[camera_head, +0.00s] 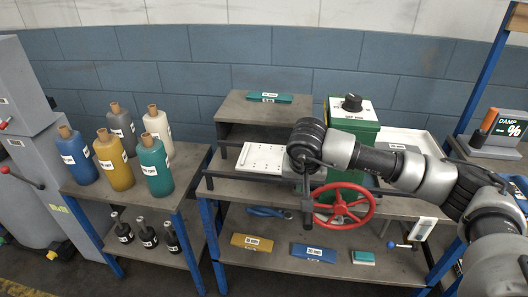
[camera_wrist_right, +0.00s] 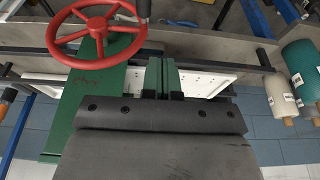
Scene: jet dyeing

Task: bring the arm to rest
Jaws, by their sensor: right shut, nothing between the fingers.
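My right arm (camera_head: 430,178) comes in from the right and reaches over the bench in the head view. My right gripper (camera_head: 307,222) is pointed down, just left of the red handwheel (camera_head: 345,205) and in front of the white perforated plate (camera_head: 262,158). It is shut and empty. In the wrist view the gripper (camera_wrist_right: 161,72) shows at the middle, with the red handwheel (camera_wrist_right: 97,30) at upper left and the white plate (camera_wrist_right: 205,82) behind the fingers. I cannot tell whether the gripper touches anything. My left gripper is not in view.
A green machine box (camera_head: 355,128) with a black knob stands behind my arm. A side table (camera_head: 190,180) on the left holds several capped bottles (camera_head: 120,172). The lower shelf (camera_head: 275,268) holds yellow and blue labelled blocks. A meter (camera_head: 505,128) stands at right.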

